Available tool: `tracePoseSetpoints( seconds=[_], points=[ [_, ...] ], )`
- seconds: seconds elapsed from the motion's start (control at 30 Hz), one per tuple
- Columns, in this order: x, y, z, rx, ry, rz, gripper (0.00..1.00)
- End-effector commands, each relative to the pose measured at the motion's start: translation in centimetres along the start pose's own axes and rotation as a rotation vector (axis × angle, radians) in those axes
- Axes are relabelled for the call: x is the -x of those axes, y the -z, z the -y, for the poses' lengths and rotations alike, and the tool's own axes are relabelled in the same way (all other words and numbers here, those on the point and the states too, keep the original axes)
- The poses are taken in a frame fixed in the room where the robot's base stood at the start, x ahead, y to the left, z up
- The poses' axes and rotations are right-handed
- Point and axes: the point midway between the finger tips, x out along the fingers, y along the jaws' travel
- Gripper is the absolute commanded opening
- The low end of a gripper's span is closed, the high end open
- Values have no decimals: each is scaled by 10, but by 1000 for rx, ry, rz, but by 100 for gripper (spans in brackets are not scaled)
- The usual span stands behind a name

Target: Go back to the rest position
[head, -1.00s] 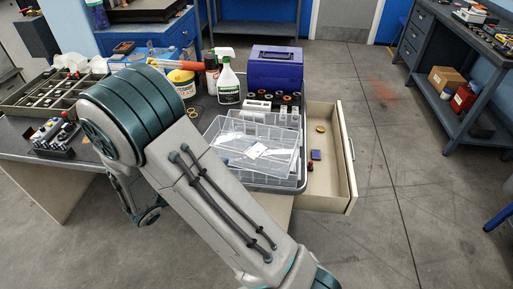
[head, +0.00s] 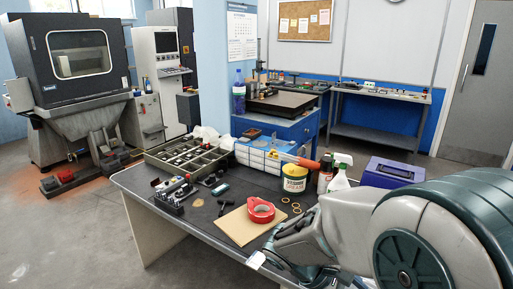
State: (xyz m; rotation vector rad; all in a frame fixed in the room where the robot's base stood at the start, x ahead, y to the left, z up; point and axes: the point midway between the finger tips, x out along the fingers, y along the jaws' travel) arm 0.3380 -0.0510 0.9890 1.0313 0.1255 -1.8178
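My arm fills the right side of the head view, its large grey and teal joint in front. Its slimmer grey part reaches left and down to the front edge of the bench (head: 180,221). Dark parts at the arm's low end, around my gripper (head: 283,265), show at that edge. The fingers are too small and too covered to tell whether they are open or shut. I cannot see anything clearly held.
Floor at left (head: 70,235) is open.

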Motion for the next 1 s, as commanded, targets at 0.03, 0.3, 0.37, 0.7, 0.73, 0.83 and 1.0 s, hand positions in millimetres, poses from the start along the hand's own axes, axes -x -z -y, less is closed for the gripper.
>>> tracePoseSetpoints(
  seconds=[0.03,0.3,0.37,0.7,0.73,0.83,1.0],
  points=[
    [1,-8,7,-84,59,-64,73],
    [24,-23,39,-531,354,-405,73],
    [33,-24,42,-626,408,-477,73],
    [62,-30,44,-922,569,-707,73],
    [63,-30,44,-927,572,-711,73],
    [63,-30,44,-932,575,-715,73],
    [63,-30,44,-930,574,-713,73]
  ],
)
